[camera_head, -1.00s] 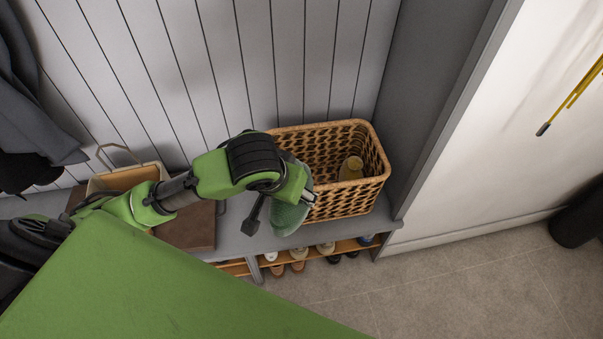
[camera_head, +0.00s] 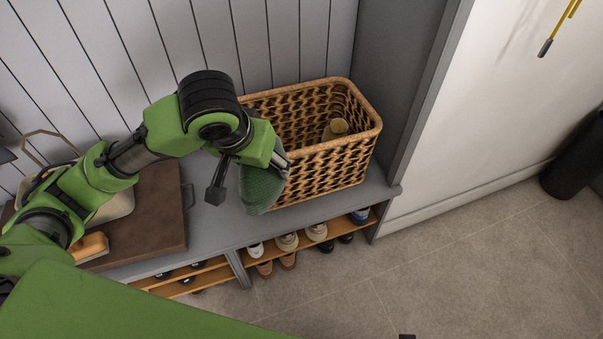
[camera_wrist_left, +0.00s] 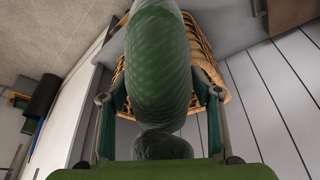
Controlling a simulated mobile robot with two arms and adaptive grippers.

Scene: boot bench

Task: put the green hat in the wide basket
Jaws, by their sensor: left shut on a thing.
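The green knit hat (camera_head: 262,190) hangs from my left gripper (camera_head: 262,165), just in front of the wide wicker basket's left front side. In the left wrist view the hat (camera_wrist_left: 158,65) fills the space between the two fingers of my left gripper (camera_wrist_left: 160,98), which is shut on it. The wide basket (camera_head: 335,170) stands on the bench against the back wall, with its top open. The basket also shows behind the hat in the left wrist view (camera_wrist_left: 207,62). My right gripper cannot be made out in these views.
A tan item (camera_head: 336,128) lies inside the basket. A brown case (camera_head: 160,215) and a beige bag (camera_head: 118,204) are on the bench at left. Several shoes (camera_head: 288,241) sit on the shelf below. A grey side panel (camera_head: 398,80) stands close to the basket's right.

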